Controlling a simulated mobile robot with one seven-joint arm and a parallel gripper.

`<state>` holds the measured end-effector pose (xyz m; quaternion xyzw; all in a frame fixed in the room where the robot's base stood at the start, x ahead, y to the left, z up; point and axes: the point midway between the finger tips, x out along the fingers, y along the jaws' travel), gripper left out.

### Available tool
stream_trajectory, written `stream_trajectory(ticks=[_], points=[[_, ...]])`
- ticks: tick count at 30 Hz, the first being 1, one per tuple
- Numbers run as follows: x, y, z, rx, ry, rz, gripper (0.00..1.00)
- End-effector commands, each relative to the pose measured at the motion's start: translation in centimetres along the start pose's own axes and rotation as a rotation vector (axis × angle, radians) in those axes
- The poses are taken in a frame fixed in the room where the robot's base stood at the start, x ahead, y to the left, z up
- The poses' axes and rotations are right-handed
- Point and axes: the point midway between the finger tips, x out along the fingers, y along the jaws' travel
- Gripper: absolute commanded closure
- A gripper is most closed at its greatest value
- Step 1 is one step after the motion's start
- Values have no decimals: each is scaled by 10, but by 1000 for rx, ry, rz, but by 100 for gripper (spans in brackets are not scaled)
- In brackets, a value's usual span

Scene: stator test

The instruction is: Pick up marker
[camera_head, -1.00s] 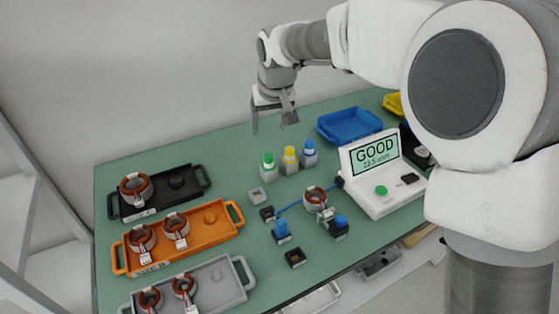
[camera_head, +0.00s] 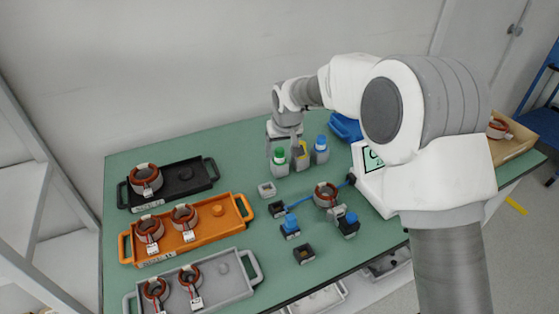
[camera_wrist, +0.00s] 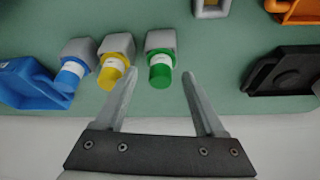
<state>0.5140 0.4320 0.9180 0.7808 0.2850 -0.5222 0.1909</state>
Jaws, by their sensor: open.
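Three markers stand in separate grey holders: a green-capped marker (camera_head: 279,156), a yellow-capped marker (camera_head: 300,150) and a blue-capped marker (camera_head: 321,143). In the wrist view, the green marker (camera_wrist: 160,72) lies between the lines of my two fingers, nearer the right fingertip, just ahead of them. The yellow marker (camera_wrist: 111,73) is by the left fingertip, and the blue marker (camera_wrist: 70,74) is farther left. My gripper (camera_head: 285,152) is open and empty at the markers; it also shows in the wrist view (camera_wrist: 158,76). I cannot tell whether a finger touches a marker.
A black tray (camera_head: 196,187), an orange tray (camera_head: 212,231) and a grey tray (camera_head: 225,291) stand left, with copper-wound stators. A blue bin (camera_head: 343,127) is behind right. A tester (camera_head: 372,182) is partly hidden by my arm. Small blocks and a cable lie in front.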

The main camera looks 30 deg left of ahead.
Motion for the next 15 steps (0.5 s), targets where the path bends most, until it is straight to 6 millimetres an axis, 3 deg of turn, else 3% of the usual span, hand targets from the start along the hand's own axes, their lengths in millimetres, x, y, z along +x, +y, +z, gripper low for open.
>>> stream_trajectory(ticks=[3, 10, 15], points=[[17, -1, 0, -1, 1, -1, 28], [19, -1, -1, 0, 2, 0, 28], [19, -1, -1, 0, 1, 0, 57]])
